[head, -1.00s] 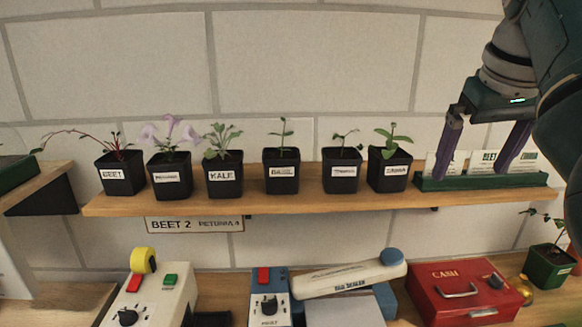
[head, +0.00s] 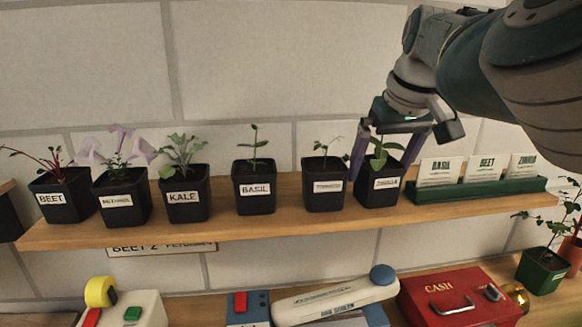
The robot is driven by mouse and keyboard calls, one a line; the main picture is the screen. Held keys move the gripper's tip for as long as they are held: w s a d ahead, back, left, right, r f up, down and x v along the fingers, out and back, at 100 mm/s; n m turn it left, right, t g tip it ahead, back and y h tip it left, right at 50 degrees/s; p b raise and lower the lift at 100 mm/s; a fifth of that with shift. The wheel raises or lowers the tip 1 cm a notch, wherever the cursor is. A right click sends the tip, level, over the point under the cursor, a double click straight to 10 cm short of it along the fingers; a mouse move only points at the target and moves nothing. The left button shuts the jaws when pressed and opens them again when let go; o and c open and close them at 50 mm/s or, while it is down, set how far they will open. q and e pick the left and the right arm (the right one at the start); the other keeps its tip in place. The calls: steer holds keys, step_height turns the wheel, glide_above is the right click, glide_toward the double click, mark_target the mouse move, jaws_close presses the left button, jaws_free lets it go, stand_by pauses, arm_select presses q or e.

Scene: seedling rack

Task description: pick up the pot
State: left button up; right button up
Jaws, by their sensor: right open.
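Several black square pots with seedlings and white labels stand in a row on the wooden shelf (head: 290,219). From the left they are the beet pot (head: 63,210), a pot with pale purple flowers (head: 121,214), the kale pot (head: 184,212), the basil pot (head: 254,204), a pot with a small sprout (head: 324,200) and the rightmost pot (head: 378,198). The labels of the last two are hard to read. My right gripper (head: 382,170) is open over the rightmost pot, pointing down, one finger on each side of its seedling. I cannot tell whether it touches. My left gripper is not in view.
A green tray (head: 478,195) of seed packets stands right of the rightmost pot. Below are a red cash box (head: 459,299), a bag sealer (head: 335,301) and a green pot (head: 541,274) on a lower surface. The wall is close behind the shelf.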

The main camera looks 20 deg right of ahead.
mark_target(379, 162)
steer(key=shift+x, duration=0.85)
steer(key=c, duration=1.3)
steer(key=shift+r, duration=0.1)
step_height(379, 162, up, 20)
steer(key=p, duration=1.9)
steer(key=shift+w+p, duration=0.1)
steer(key=shift+p, duration=0.2)
